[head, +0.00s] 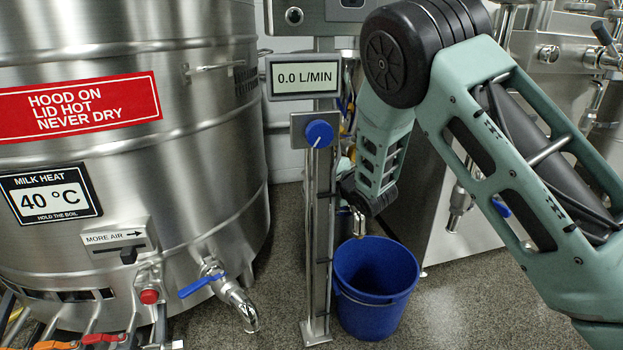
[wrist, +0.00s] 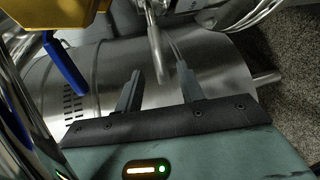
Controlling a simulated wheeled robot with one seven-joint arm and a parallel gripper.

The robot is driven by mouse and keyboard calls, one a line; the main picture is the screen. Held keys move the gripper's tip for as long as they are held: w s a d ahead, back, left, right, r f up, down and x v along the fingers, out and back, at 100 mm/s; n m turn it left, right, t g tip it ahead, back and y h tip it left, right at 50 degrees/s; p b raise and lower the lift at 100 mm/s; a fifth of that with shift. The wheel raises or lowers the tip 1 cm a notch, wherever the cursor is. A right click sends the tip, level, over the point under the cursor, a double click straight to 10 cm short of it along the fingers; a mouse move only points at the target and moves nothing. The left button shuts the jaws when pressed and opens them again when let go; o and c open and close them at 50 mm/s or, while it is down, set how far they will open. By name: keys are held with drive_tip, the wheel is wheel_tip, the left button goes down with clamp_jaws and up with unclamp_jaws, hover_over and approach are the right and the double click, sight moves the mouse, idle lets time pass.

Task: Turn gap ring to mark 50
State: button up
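My gripper (wrist: 160,68) shows in the wrist view with its two dark fingers apart. A slim metal rod (wrist: 154,38) comes down from the top of that view and ends between or just beyond the fingertips. I see no clear contact, and its depth is hard to tell. Behind it lies a slotted steel cylinder (wrist: 100,75). I cannot make out the gap ring or its marks for certain, nor whether the rod belongs to it. In the head view my arm covers most of the gripper's area.
A blue lever (wrist: 64,62) and a yellow part (wrist: 55,14) are close at left in the wrist view. The head view shows a steel tank (head: 215,120), a flow display (head: 303,77), a blue knob (head: 319,133) and a blue bucket (head: 372,300) on the floor.

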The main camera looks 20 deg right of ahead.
sight(311, 170)
drive_tip(key=b+x, duration=0.2)
drive_tip(key=x, duration=0.4)
drive_tip(key=shift+w, duration=0.15)
clamp_jaws()
